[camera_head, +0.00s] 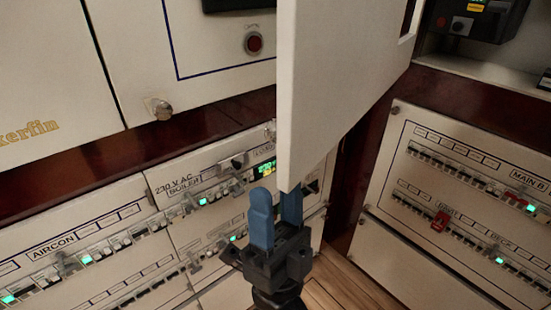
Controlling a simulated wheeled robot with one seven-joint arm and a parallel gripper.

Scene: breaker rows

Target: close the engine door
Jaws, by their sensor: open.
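The engine door (335,80) is most likely the white panel that stands swung out from the wall at the upper middle. Its near vertical edge faces me, and its lower edge slopes up toward the right. A dark opening shows near its top right. My gripper (276,196) has two blue fingers pointing up, apart and with nothing between them. It is just below the door's near lower corner.
Breaker panels with switches and green lights lie at the lower left (120,240) and right (455,200). A closed white panel with a round knob (160,108) and a red button (254,43) is at the upper left. A compartment (480,70) with a dark device is open at the upper right.

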